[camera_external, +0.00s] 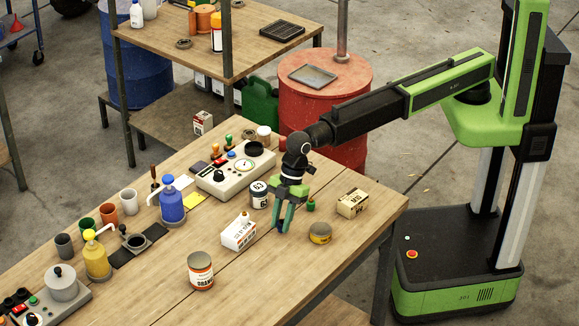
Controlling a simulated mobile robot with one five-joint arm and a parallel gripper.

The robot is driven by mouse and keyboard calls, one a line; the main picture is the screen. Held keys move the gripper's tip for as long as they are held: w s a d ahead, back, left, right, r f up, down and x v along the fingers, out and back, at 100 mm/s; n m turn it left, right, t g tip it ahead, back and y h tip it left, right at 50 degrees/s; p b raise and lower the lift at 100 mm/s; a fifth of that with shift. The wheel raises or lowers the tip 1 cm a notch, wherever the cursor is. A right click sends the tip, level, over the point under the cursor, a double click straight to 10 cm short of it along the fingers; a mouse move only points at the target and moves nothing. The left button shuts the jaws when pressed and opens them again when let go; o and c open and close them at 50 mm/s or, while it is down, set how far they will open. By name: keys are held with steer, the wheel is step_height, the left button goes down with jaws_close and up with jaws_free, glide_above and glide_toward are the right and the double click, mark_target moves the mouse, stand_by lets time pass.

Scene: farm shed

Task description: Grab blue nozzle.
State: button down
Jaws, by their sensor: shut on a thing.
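My gripper (283,226) points down over the front right part of the wooden workbench (340,255). Its green fingers are shut on a small dark blue thing, the blue nozzle (281,225), low over the bench top. The fingers hide most of the nozzle, and I cannot tell whether it touches the bench.
Around the gripper are a dark can with a white label (259,195), a small green piece (311,204), a cream box (352,203) and an orange-labelled can (200,271). A blue pump bottle (171,206) and a control box (236,172) stand farther left. The bench's front right is clear.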

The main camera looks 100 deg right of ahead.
mark_target(281, 220)
step_height(281, 220, up, 4)
steer(key=p, duration=0.2)
steer(key=shift+f+p, duration=0.1)
steer(key=shift+p, duration=0.3)
steer(key=d+r+p, duration=0.6)
steer(key=d, duration=0.5)
steer(key=shift+d, duration=0.35)
